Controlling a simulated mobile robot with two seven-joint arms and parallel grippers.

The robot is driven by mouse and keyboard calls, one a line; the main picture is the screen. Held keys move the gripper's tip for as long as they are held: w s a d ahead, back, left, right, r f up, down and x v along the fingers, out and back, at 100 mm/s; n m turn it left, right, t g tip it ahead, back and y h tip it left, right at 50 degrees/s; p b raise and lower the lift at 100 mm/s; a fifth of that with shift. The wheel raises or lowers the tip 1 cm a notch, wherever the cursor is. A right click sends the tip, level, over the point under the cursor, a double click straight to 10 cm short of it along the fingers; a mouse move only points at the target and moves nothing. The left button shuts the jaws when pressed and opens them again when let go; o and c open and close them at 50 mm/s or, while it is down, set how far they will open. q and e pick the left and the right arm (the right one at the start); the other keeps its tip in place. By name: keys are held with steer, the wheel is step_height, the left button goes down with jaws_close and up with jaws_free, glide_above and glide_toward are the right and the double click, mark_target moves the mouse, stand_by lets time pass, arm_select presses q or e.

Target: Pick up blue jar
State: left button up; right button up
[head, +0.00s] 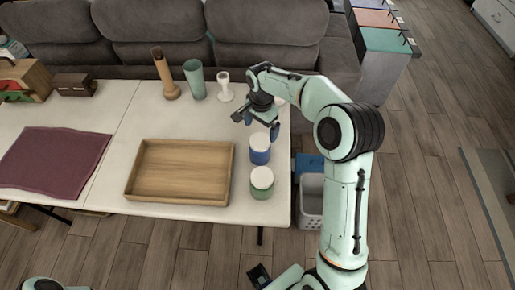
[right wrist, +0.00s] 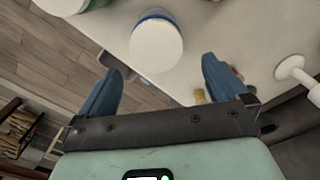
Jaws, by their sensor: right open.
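The blue jar (head: 260,155) has a white lid and stands upright on the white table near its right end. It also shows in the right wrist view (right wrist: 157,44), lid toward the camera, with a blue rim behind. My right gripper (head: 257,122) is just behind the jar, toward the sofa, and above the table. Its blue fingers (right wrist: 163,74) are spread with nothing between them. The jar is beyond the fingertips, roughly centred on the gap, and looks apart from them.
A green jar (head: 262,185) with a white lid stands in front of the blue jar. A wooden tray (head: 180,143) lies to the left. A white candlestick (head: 224,88), teal cup (head: 195,80) and wooden mill (head: 165,75) stand behind. A grey sofa (head: 265,45) backs the table.

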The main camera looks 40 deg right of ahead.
mark_target(261, 138)
step_height(261, 138, down, 4)
steer(key=shift+f, duration=0.2)
steer(key=f, duration=0.5)
steer(key=shift+s+a, duration=0.25)
steer(key=c, duration=1)
